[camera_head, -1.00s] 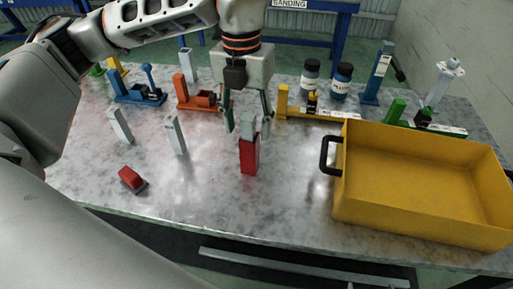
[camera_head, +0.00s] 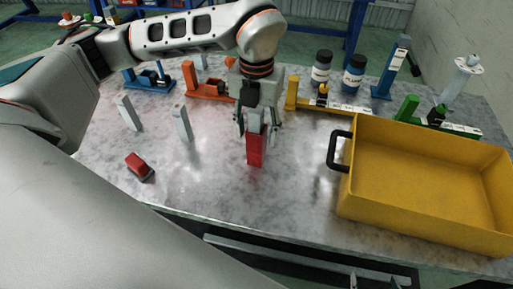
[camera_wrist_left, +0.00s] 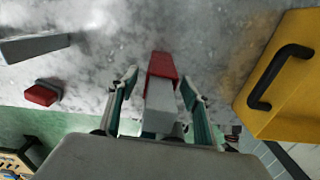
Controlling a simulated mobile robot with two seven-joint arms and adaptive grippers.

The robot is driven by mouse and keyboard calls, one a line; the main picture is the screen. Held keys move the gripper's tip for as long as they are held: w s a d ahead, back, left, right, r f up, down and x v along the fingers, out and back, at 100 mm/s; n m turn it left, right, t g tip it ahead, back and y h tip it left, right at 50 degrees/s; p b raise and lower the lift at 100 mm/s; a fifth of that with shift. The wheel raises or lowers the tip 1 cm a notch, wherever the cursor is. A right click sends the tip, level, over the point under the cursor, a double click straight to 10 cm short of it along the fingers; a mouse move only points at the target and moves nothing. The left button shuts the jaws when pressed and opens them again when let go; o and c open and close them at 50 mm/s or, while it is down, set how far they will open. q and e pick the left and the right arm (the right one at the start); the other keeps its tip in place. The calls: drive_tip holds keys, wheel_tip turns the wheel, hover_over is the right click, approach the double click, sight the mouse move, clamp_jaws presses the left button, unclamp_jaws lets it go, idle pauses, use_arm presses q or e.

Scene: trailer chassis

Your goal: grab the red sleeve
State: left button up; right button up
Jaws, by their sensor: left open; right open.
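The red sleeve (camera_head: 255,152) stands upright on the grey marbled table, around the lower part of a light grey bar. It also shows in the left wrist view (camera_wrist_left: 162,65), with the bar's grey end (camera_wrist_left: 159,108) nearer the camera. My left gripper (camera_head: 258,124) is above the sleeve, pointing down, with its open fingers on either side of the grey bar. In the left wrist view, the left gripper (camera_wrist_left: 158,95) shows a gap beside the bar. Two small tips at the bottom edge look like my right gripper (camera_head: 374,281), apart and empty; the rest is cut off.
A yellow bin (camera_head: 425,185) with a black handle stands to the right. A smaller red piece (camera_head: 139,166) lies at front left. Two grey bars (camera_head: 182,123) stand on the left. Colored fixtures and two bottles (camera_head: 354,73) line the back.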

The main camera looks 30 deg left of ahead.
use_arm(q)
clamp_jaws()
drive_tip(key=shift+r, duration=0.15)
